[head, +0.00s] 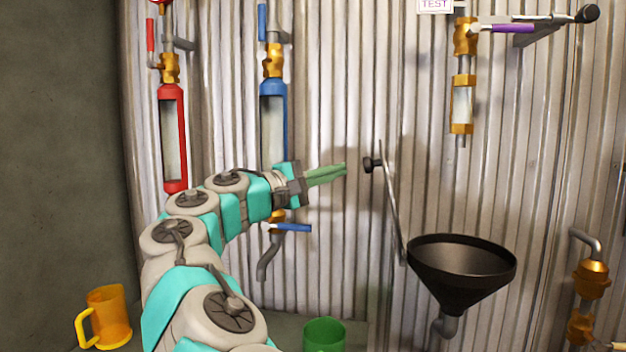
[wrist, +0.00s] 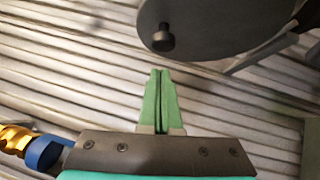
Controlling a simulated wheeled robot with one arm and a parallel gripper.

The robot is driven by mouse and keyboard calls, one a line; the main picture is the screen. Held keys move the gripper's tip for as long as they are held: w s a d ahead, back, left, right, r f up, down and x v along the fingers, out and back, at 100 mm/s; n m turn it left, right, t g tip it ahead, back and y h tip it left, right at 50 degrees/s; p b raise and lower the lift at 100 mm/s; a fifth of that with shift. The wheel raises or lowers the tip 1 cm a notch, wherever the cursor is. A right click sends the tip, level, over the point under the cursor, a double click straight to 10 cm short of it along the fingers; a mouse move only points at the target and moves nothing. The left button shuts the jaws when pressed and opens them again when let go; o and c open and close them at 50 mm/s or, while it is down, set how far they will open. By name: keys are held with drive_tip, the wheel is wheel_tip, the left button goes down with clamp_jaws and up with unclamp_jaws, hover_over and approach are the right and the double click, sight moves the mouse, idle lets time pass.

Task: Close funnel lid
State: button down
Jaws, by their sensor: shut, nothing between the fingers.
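A black funnel (head: 460,262) is mounted at the corrugated wall, right of centre in the head view. Its lid (head: 391,205) stands open and upright, seen edge-on at the funnel's left rim. A dark knob (head: 371,164) sticks out of the lid to the left. My gripper (head: 345,170) is shut and empty, just left of the knob, with a small gap in the picture. In the wrist view, the lid (wrist: 215,25) is a grey disc at the top with its knob (wrist: 162,40) ahead of my shut green fingers (wrist: 160,75). The fingers look apart from the knob.
A red cylinder (head: 173,135) and a blue cylinder (head: 273,115) with valves hang on the wall at left. A blue-handled tap (head: 290,228) sits below my gripper. A yellow mug (head: 106,318) and a green cup (head: 325,335) stand low in front. Brass piping (head: 590,280) is right of the funnel.

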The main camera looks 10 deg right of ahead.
drive_tip(key=shift+s+d+r, duration=0.15)
drive_tip(key=shift+s+d, duration=0.1)
drive_tip(key=shift+d, duration=0.45)
drive_tip(key=shift+s+d+r, duration=0.15)
drive_tip(key=shift+s+d, duration=0.05)
drive_tip(key=shift+d, duration=0.45)
drive_tip(key=shift+r, duration=0.1)
drive_tip(key=s+d+r+m+g+y+p, duration=0.1)
drive_tip(key=s+d+m+y+p, duration=0.2)
drive_tip(key=d, duration=0.6)
drive_tip(key=s+d+r+m+g+y+p, duration=0.1)
drive_tip(key=s+d+m+y, duration=0.3)
drive_tip(key=d, duration=0.6)
drive_tip(key=s+d+f+m+y+b, duration=0.1)
drive_tip(key=d+f+m+y, duration=0.1)
drive_tip(key=d+f, duration=0.3)
drive_tip(key=s+d+f+m+t+y+b, duration=0.1)
drive_tip(key=d+f+m+y, duration=0.1)
drive_tip(key=d+f+y, duration=0.3)
drive_tip(key=shift+s+d+f+m+y+b, duration=0.15)
drive_tip(key=shift+s+f+m+y+b, duration=0.15)
drive_tip(key=shift+f, duration=0.85)
drive_tip(key=shift+f, duration=0.1)
